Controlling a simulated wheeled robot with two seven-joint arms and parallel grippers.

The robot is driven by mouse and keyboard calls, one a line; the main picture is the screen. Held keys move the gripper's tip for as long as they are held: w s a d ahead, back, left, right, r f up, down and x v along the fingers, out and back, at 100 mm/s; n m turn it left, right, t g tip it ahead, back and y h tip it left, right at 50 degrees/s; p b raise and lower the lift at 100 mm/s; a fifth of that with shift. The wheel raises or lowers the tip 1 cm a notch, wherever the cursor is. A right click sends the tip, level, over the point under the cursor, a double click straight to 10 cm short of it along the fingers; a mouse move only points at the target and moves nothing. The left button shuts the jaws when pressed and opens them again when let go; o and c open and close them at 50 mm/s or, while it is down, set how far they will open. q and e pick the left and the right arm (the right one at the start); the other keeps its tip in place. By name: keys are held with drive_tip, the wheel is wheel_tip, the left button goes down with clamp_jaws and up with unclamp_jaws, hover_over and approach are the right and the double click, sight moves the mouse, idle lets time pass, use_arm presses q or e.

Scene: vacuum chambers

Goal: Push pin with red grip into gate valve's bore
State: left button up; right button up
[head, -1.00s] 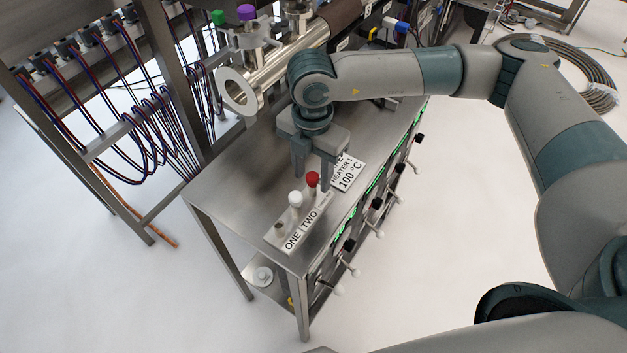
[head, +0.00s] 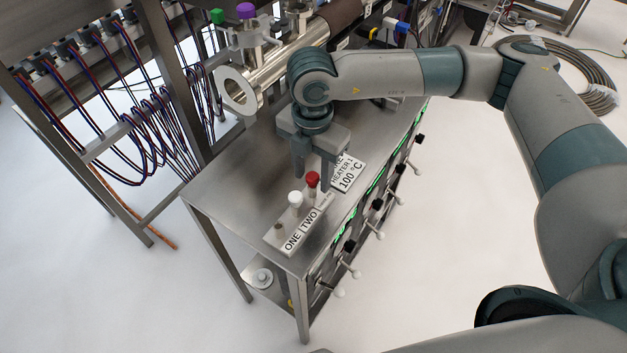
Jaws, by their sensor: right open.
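The pin with the red grip (head: 312,180) stands upright in a small holder block (head: 277,240) on the steel table. A pin with a white grip (head: 295,198) stands beside it, to the left and nearer. My right gripper (head: 312,180) points down with its fingers apart, just behind and above the red grip. One finger is left of the red grip and one is right of it; I cannot tell if either touches. A metal tube assembly with a round flange (head: 236,91) and a purple knob (head: 246,11) lies at the back; I cannot make out the bore. My left gripper is not in view.
The table top (head: 215,200) is clear to the left of the holder. A label plate reading 100 °C (head: 347,176) lies right of my gripper. Switches and levers (head: 355,272) line the table's front right side. A cable rack (head: 110,140) stands at the left.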

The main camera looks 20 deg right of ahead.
sight(313, 176)
drive_tip(key=shift+b, duration=0.45)
idle(0.5)
clamp_jaws()
drive_tip(key=shift+r, duration=0.15)
drive_tip(key=shift+r+p, duration=0.9)
drive_tip(key=shift+r, duration=1.95)
